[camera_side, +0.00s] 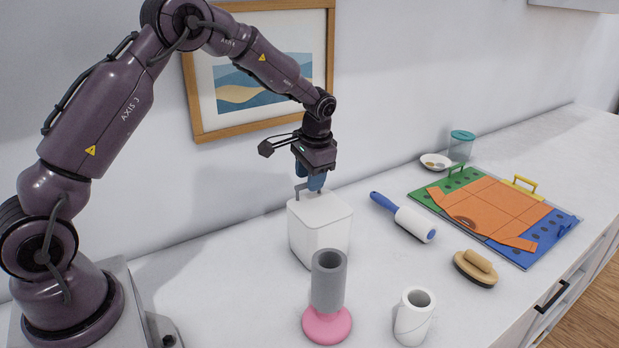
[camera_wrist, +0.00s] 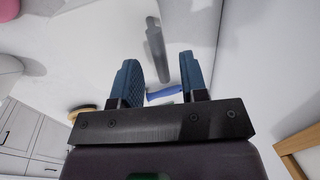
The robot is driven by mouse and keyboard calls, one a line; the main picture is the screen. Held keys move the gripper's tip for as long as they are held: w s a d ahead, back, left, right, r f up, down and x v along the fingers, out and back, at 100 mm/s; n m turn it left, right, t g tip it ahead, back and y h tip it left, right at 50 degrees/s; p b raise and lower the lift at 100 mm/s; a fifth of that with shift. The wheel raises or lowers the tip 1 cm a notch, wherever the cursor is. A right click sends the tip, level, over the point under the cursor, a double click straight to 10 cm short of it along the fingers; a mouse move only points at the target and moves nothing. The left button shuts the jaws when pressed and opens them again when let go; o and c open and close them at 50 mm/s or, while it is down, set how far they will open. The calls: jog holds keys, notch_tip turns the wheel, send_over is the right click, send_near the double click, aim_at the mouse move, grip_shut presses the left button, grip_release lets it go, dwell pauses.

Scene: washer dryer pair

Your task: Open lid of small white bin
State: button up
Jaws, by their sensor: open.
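The small white bin (camera_side: 322,232) stands upright on the counter near the wall, with its lid closed. A grey handle (camera_side: 299,189) rises from the top of the lid; it also shows in the wrist view (camera_wrist: 155,42), beyond and between the fingertips. My gripper (camera_side: 313,182) points down just above the lid, close to the handle. In the wrist view my gripper (camera_wrist: 158,62) has its two blue fingers apart with nothing held. I cannot tell whether a finger touches the handle.
A grey cylinder on a pink base (camera_side: 327,325) and a white roll (camera_side: 413,318) stand in front of the bin. A blue-handled lint roller (camera_side: 411,222), a brush (camera_side: 475,267) and a folding board with orange cloth (camera_side: 490,205) lie to the right. The wall is close behind.

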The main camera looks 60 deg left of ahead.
jog(key=shift+a+f, duration=0.1)
jog(key=shift+f, duration=0.3)
jog(key=shift+c, duration=0.4)
grip_shut()
jog(key=shift+r, duration=0.1)
